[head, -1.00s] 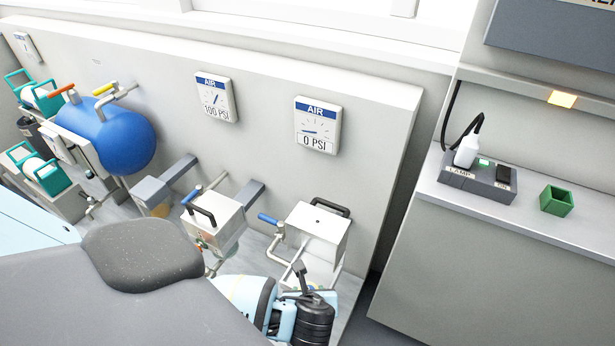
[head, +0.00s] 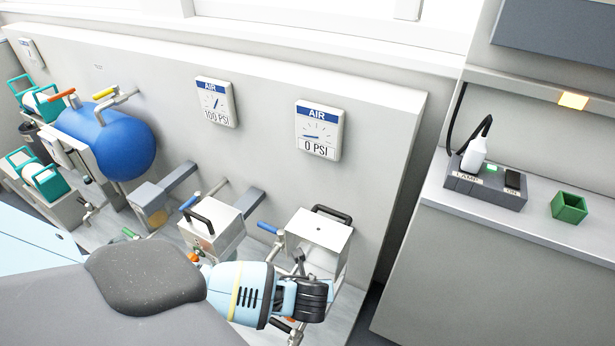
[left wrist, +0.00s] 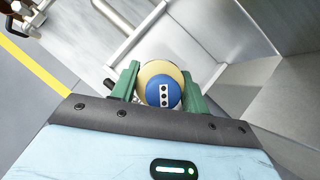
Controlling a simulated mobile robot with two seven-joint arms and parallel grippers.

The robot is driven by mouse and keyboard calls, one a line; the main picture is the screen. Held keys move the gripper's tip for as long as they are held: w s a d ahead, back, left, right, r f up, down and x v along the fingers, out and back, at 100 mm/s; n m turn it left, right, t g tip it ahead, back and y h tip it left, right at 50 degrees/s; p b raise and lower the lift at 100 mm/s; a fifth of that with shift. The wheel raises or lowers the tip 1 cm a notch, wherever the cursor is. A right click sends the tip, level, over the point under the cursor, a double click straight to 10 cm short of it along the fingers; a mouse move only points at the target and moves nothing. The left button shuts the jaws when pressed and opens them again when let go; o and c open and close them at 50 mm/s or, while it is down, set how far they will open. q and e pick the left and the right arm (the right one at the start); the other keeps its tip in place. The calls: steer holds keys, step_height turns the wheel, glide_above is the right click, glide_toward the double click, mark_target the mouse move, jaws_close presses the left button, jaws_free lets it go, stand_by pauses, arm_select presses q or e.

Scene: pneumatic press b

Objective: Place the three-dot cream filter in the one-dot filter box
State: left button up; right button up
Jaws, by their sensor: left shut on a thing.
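My left gripper (left wrist: 160,88) is shut on the cream filter (left wrist: 157,68). Its green fingers sit on either side of it. The filter's round end faces the wrist camera, with a blue disc marked by three dots in a white label. In the head view my left gripper (head: 312,300) is in front of the lower part of the right-hand metal box (head: 318,240), and the filter cannot be made out there. This box has a black handle and one small dark dot on top. A second metal box (head: 228,226) with a black handle stands left of it. My right gripper is not in view.
Blue-handled valves (head: 268,228) and pipes stand close around the boxes. A blue tank (head: 125,145) is at the left. Gauges reading 100 PSI (head: 216,102) and 0 PSI (head: 319,130) hang on the wall panel. A lamp stand (head: 485,190) and green cup (head: 569,207) are at the right.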

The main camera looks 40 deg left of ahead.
arm_select(q)
steer(key=shift+w+a+r+g+h, duration=0.15)
steer(key=shift+w+g+h, duration=0.05)
steer(key=shift+g+h, duration=0.55)
steer(key=shift+f, duration=0.2)
steer(key=shift+s+f+b, duration=0.1)
steer(key=shift+f+b, duration=0.3)
steer(key=shift+f, duration=0.2)
steer(key=shift+f, duration=0.1)
steer(key=o, duration=1)
